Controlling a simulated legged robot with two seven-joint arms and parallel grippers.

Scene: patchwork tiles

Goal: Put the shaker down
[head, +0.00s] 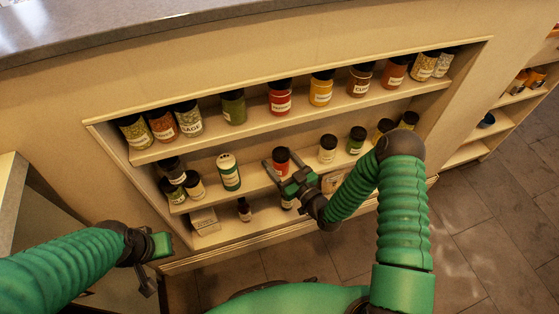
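A shaker with a red body, white label and dark cap (281,157) stands upright on the middle shelf, near its centre. My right gripper (281,162) reaches in from the lower right. Its two dark fingers are spread, one on each side of the red shaker, and seem to leave a small gap. Whether either finger touches it is hard to tell. My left gripper (150,270) is low at the left, in front of the shelf unit and away from the shakers. Its fingers are seen edge-on, so their opening is unclear.
The top shelf (255,130) holds a row of shakers. The middle shelf (255,182) has a green-and-white shaker (229,172) left of the gripper and a pale one (327,149) to its right. The bottom shelf holds a small dark bottle (244,210) and boxes (204,220).

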